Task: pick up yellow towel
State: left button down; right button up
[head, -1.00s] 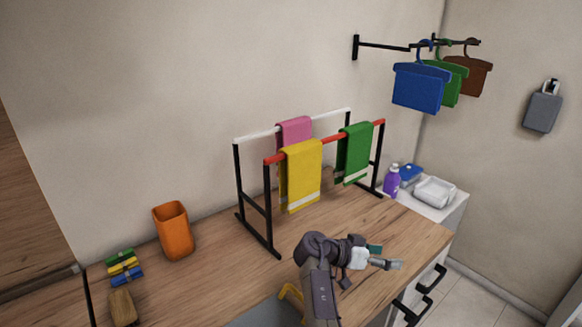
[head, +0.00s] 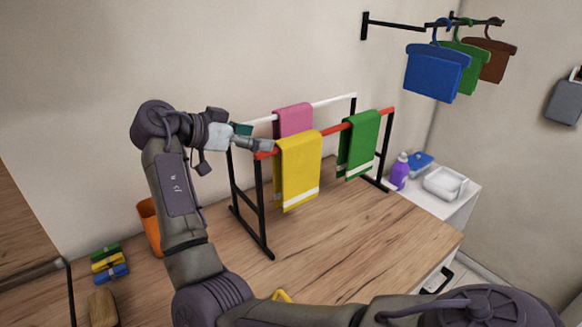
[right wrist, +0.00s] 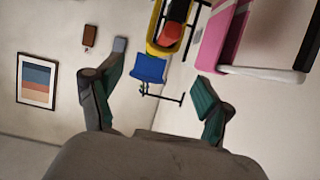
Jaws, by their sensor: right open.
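The yellow towel (head: 299,168), with a white stripe near its lower edge, hangs over the near end of the red bar (head: 350,126) of the drying rack. My right gripper (head: 257,143) is open and empty, just left of the towel at bar height. In the right wrist view the open fingers (right wrist: 155,98) have nothing between them, and the yellow towel (right wrist: 157,35) shows at the top, seen end-on over the bar. My left gripper is not in view.
A pink towel (head: 293,119) hangs on the rack's white bar behind, and a green towel (head: 359,143) farther along the red bar. An orange cup (head: 149,228) stands partly hidden behind my arm.

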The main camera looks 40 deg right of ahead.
aim_at(291, 139)
jog(key=x, duration=0.1)
jog(key=p+x, duration=0.1)
jog(key=x, duration=0.3)
jog(key=shift+s+r, duration=0.15)
jog(key=shift+s, duration=0.1)
jog(key=shift+d+f, duration=0.25)
jog(key=shift+d, duration=0.1)
jog(key=p+x, duration=0.3)
jog(key=x, duration=0.1)
jog(key=shift+d+p, duration=0.35)
jog(key=shift+p, duration=0.05)
jog(key=shift+d+f, duration=0.3)
jog(key=shift+d, duration=0.05)
jog(key=shift+w+a, duration=0.1)
jog(key=shift+c, duration=0.2)
jog(key=shift+c, duration=1.3)
grip_shut()
